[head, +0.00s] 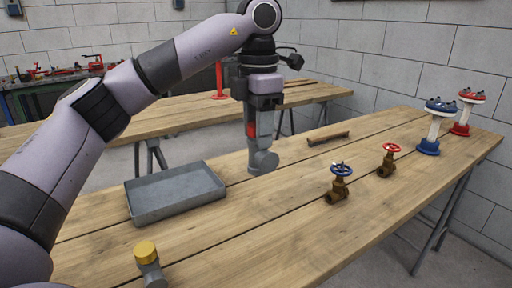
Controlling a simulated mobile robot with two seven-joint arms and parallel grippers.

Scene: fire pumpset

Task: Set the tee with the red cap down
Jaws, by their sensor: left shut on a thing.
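My left gripper (262,118) points straight down over the middle of the near wooden table (235,235), to the right of the grey tray. It is shut on the tee with the red cap (263,161). The tee's grey pipe body shows below the fingers, and its red cap shows partly between them. The fingers hide the rest of the tee. The tee's lower end is at or just above the tabletop; I cannot tell whether it touches. My right gripper is not in view.
An empty grey tray (172,206) lies left of the tee. Blue-wheel (339,185) and red-wheel (388,160) valves stand right, with taller blue (433,127) and red (465,112) fittings beyond.

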